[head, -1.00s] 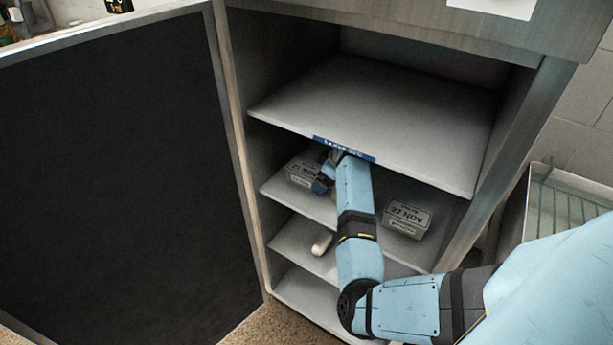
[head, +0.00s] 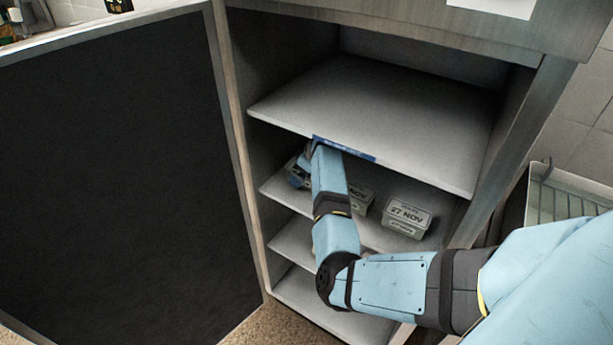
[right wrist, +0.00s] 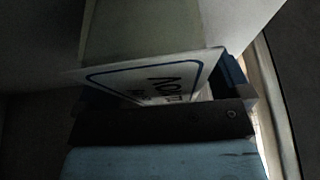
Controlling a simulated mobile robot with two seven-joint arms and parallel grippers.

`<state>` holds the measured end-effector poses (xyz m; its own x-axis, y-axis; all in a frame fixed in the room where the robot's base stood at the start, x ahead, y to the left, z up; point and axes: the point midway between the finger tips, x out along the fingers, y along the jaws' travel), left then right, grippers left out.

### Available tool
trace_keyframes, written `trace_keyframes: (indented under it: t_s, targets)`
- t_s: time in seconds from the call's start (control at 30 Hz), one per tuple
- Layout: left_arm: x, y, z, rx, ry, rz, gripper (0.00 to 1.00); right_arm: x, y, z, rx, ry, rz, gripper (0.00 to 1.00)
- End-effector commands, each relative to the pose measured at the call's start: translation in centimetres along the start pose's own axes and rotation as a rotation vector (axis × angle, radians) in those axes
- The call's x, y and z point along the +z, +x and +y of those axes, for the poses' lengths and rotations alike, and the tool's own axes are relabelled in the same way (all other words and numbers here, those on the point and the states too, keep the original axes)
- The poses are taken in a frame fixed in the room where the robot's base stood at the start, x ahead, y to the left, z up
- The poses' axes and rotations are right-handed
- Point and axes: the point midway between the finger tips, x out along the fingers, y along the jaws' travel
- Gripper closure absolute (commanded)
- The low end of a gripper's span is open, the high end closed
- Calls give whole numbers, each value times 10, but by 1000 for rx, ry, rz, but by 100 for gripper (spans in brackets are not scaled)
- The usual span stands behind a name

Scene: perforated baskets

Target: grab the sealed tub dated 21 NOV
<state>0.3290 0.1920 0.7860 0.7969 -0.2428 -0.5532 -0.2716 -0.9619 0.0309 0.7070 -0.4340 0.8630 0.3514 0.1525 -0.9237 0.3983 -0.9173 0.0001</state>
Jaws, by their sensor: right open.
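My right gripper (head: 302,172) is open on the second shelf of the cabinet, at a tub (head: 291,166) on the left that it mostly hides. In the right wrist view a pale lid with a blue-edged label (right wrist: 150,78) lies between the fingers of my right gripper (right wrist: 165,92). The label shows part of "NOV" upside down; its day number is not readable. A middle tub (head: 361,198) shows "NOV", its number hidden by my arm. A right-hand tub (head: 405,218) reads "27 NOV". My left gripper is out of view.
The upper shelf (head: 400,110), with a blue strip (head: 345,150) on its front edge, lies close above my forearm and is bare. The dark cabinet door (head: 110,170) stands open on the left. A wire basket (head: 563,200) is outside on the right.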

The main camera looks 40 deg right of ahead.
Motion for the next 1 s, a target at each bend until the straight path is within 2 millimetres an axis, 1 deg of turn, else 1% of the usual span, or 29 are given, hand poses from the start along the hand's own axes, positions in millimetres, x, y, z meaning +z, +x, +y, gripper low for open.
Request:
trace_keyframes:
  t_s: [0.5, 0.83, 0.87, 0.9, 0.97, 1.0]
  targets:
    - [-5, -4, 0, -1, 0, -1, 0, 2, 3, 0, -1, 0, -1, 4]
    - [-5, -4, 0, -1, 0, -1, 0, 2, 5, 0, 0, 0, 0, 4]
    - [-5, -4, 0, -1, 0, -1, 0, 2, 5, 0, 0, 0, 0, 11]
    - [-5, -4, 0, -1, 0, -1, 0, 2, 5, 0, 0, 0, 0, 20]
    - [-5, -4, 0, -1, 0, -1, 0, 2, 5, 0, 0, 0, 0, 34]
    - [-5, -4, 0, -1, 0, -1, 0, 2, 5, 0, 0, 0, 0, 43]
